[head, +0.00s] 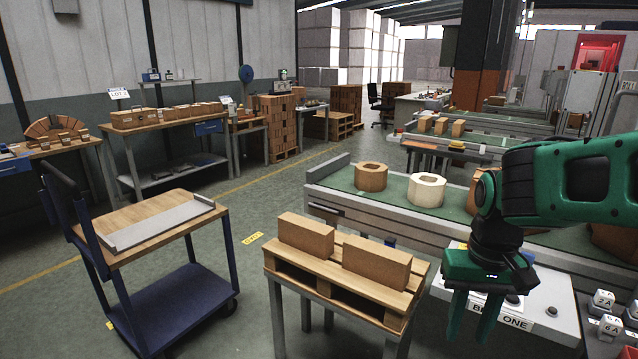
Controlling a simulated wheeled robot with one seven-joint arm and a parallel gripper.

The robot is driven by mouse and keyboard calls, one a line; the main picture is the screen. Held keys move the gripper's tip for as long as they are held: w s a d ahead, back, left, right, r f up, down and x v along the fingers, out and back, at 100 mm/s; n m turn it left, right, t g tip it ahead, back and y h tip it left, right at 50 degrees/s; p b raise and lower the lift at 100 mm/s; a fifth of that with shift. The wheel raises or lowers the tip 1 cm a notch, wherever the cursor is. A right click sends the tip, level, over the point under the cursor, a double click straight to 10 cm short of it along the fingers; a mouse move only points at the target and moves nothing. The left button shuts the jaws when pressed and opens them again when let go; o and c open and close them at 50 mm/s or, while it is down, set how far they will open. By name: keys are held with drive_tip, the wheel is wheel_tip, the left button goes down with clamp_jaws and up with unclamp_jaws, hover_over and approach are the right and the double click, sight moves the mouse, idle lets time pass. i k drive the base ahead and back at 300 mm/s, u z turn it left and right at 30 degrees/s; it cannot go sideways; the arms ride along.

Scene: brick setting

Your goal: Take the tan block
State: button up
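Two tan rectangular blocks stand on a small wooden pallet (343,274) on a stand at the lower middle of the head view. One tan block (306,235) is at the left; the other tan block (376,262) is at the right and nearer. On the green conveyor (340,180) behind are a brown-tan block with a hole (371,177) and a cream block with a hole (426,190). Another brownish block (473,196) there is partly hidden by my arm. My gripper (471,318) points down, right of the pallet, with its fingers apart and nothing between them.
A control box (545,297) marked "ONE" stands behind and right of my gripper. A blue trolley (165,232) with a grey tray (160,224) is at the left. Workbenches with bricks line the left wall.

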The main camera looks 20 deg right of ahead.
sight(370, 177)
drive_tip(key=u, duration=1.25)
drive_tip(key=i, duration=2.65)
drive_tip(key=z, duration=3.1)
